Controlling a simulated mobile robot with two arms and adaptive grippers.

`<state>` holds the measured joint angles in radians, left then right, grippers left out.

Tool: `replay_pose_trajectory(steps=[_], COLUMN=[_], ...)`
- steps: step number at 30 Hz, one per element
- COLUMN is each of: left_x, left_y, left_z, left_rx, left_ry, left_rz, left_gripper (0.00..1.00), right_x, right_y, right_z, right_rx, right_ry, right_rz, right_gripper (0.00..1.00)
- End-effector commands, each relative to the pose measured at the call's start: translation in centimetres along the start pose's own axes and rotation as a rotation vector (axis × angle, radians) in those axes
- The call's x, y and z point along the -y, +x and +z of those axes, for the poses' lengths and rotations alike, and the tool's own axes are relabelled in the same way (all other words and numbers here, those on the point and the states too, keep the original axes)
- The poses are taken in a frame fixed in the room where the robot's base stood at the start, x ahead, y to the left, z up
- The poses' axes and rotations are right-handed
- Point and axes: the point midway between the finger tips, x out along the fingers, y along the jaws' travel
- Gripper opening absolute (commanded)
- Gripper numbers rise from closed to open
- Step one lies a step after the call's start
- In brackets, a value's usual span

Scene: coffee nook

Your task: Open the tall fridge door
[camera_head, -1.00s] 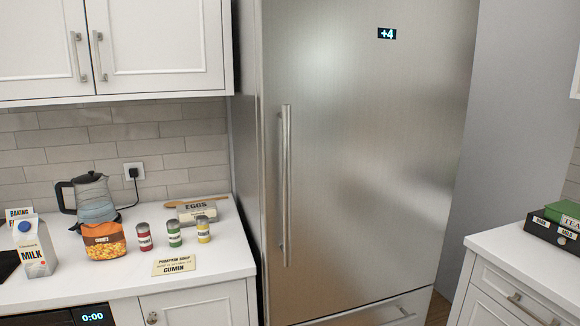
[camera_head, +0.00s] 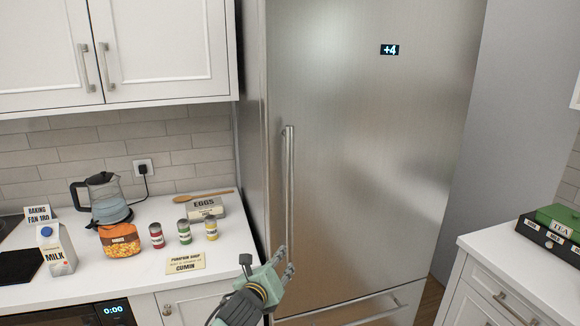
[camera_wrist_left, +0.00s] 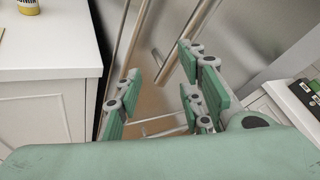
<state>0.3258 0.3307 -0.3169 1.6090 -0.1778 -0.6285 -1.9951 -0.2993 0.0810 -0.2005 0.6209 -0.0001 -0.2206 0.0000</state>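The tall fridge door (camera_head: 360,160) is brushed steel and closed. A long vertical bar handle (camera_head: 289,180) runs along its left side. My left gripper (camera_head: 285,261) is in front of the handle's lower end and hides that end in the head view. In the left wrist view, my left gripper (camera_wrist_left: 158,98) has its green-padded fingers spread apart with nothing between them. There the handle (camera_wrist_left: 185,38) slants down, its lower end just beyond the fingers and apart from them. My right gripper is in neither view.
A counter (camera_head: 100,275) on the left holds a milk carton (camera_head: 57,250), a kettle (camera_head: 104,195), several spice jars (camera_head: 184,232) and an egg box (camera_head: 207,207). A drawer handle (camera_head: 372,314) lies below the door. Another counter (camera_head: 510,255) stands at right.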

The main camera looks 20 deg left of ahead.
Motion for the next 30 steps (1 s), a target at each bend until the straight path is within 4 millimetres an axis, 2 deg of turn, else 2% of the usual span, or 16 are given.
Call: replay_pose_trajectory(steps=[1, 3, 6, 9, 14, 30], left_x=[3.5, 6.8, 10.0, 11.8, 12.6, 13.5], left_y=[-1.1, -2.5, -4.3, -5.5, -5.5, 0.7], left_z=[5.0, 9.4, 13.9, 16.2, 17.3, 18.6], left_rx=[0.058, 0.126, 0.203, 0.250, 0.270, 0.267], left_ry=[0.112, 0.259, 0.417, 0.509, 0.550, 0.544], left_rz=[-0.037, -0.068, -0.089, -0.095, -0.096, -0.096], left_gripper=[0.36, 0.36, 0.36, 0.36, 0.36, 0.36], right_x=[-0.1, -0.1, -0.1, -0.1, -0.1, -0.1], right_y=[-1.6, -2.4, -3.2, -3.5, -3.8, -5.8], right_z=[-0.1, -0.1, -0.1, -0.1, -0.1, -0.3], right_rx=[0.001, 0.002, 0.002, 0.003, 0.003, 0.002], right_ry=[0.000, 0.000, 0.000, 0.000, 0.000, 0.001], right_rz=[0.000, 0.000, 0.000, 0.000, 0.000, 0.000], right_gripper=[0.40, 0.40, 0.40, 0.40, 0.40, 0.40])
